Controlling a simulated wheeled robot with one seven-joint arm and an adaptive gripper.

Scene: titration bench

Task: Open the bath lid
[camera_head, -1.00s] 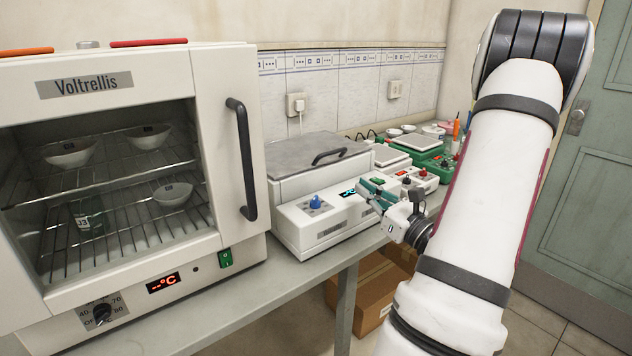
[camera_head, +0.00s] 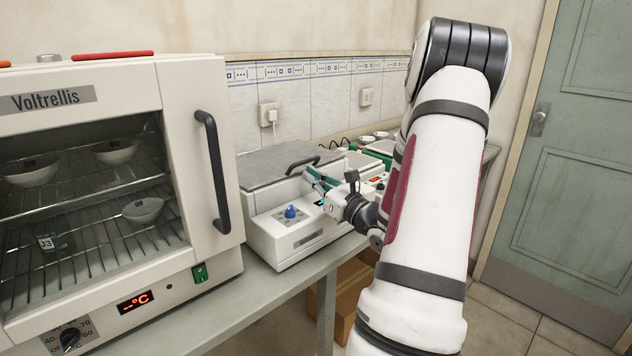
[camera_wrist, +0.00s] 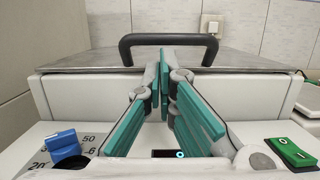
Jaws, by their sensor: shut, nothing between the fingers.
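The bath (camera_head: 290,228) is a white box with a grey lid (camera_head: 262,167) lying shut on top. The lid's black arched handle (camera_head: 303,164) stands at its front edge; it also shows in the wrist view (camera_wrist: 168,40). My gripper (camera_head: 314,178) is at the front of the bath, above its control panel and close to the handle. In the wrist view my gripper (camera_wrist: 164,62) has green finger pads, with the tips together just below the handle bar. It is shut and holds nothing. Whether the tips touch the handle or lid cannot be told.
A blue knob (camera_head: 290,211) and a green switch (camera_wrist: 291,152) are on the bath's panel. The Voltrellis oven (camera_head: 176,240) with its black door handle stands close on the left. Green devices (camera_head: 380,147) stand beyond the bath. A wall socket (camera_head: 268,114) is behind.

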